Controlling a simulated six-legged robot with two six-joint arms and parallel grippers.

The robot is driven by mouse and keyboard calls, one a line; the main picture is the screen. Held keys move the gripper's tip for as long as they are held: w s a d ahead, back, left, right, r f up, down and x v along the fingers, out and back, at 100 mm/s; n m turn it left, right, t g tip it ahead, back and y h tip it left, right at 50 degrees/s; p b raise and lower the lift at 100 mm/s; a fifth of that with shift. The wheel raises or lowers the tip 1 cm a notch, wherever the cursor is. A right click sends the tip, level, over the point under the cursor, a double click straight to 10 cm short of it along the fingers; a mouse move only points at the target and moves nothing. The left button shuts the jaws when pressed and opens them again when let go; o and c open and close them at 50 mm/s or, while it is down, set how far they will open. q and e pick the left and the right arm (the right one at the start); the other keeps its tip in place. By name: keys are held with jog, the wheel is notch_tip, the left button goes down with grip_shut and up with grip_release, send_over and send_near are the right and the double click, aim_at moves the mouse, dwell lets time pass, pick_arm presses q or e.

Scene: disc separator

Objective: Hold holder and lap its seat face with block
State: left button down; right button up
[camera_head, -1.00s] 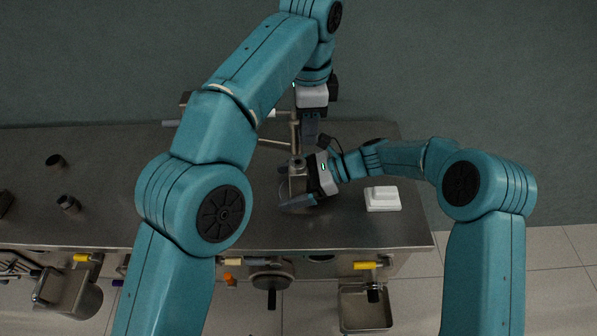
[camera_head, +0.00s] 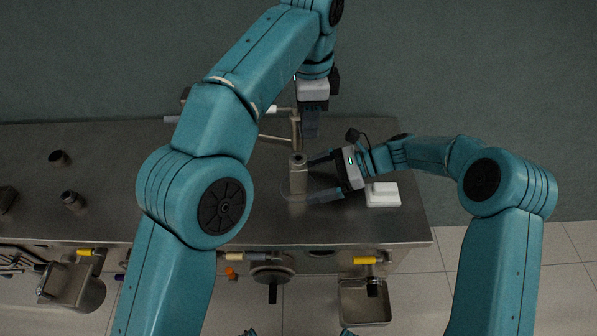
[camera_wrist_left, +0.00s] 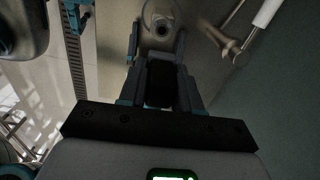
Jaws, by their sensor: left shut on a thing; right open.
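The holder (camera_head: 298,178) looks like an upright metal cylinder with a hole in its top, standing on the table. It also shows in the left wrist view (camera_wrist_left: 160,15), beyond the left fingertips. My left gripper (camera_head: 310,131) points down and appears above and behind the holder, apart from it. It is shut on a dark piece (camera_wrist_left: 160,88), apparently the block, mostly hidden between its fingers. My right gripper (camera_head: 318,178) is open and empty, to the right of the holder, its fingers pointing left at it.
A white stepped piece (camera_head: 383,194) lies on the metal table (camera_head: 230,230) close to my right gripper. A post with side rods (camera_head: 275,140) stands behind the holder. Two dark cups (camera_head: 72,201) are at the left. Yellow-handled valves (camera_head: 365,261) line the front edge.

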aim_at(328, 185)
jog(key=shift+w+d, duration=0.1)
jog(key=shift+d, duration=1.45)
